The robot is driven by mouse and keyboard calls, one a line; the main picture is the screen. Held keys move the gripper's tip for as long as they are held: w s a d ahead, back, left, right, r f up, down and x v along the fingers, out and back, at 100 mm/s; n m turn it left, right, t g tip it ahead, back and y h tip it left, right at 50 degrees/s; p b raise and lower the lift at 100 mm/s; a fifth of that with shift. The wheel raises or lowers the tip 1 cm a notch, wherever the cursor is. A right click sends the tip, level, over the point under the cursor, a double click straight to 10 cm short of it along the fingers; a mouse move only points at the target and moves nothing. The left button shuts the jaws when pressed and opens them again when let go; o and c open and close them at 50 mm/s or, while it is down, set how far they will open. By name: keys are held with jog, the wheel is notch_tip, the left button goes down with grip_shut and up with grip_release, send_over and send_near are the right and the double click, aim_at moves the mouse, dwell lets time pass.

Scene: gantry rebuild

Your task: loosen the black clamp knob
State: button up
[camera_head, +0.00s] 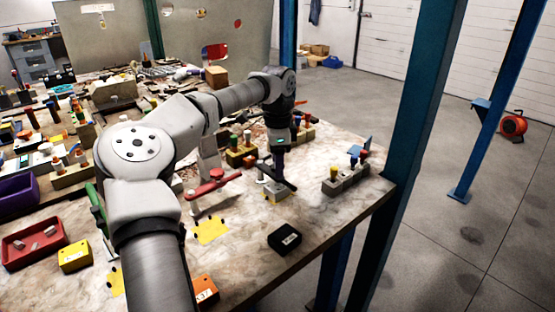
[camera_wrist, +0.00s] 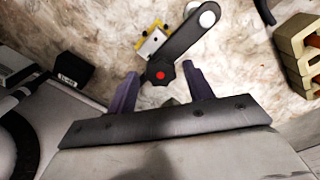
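The black clamp knob (camera_wrist: 160,75), lobed with a red centre, shows in the wrist view at one end of a dark bar (camera_wrist: 185,39) with a white round spot at its other end. A small yellow and grey block (camera_wrist: 152,40) lies beside the bar. My gripper (camera_wrist: 159,69) is open, with one purple-grey finger on each side of the knob and gaps visible between. Whether the fingertips are level with the knob cannot be told. In the head view my gripper (camera_head: 279,158) points down over the dark bar (camera_head: 283,181), and the knob cannot be made out.
A black labelled box (camera_head: 285,237) stands near the table's front edge. A block with coloured pegs (camera_head: 345,178) stands to the right, and a red-handled clamp (camera_head: 212,185) to the left. A blue post (camera_head: 408,135) rises by the table's right edge.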

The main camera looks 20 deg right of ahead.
jog(key=shift+r, duration=0.2)
notch_tip(320, 180, up, 14)
jog(key=shift+f, duration=0.15)
dwell(0.7)
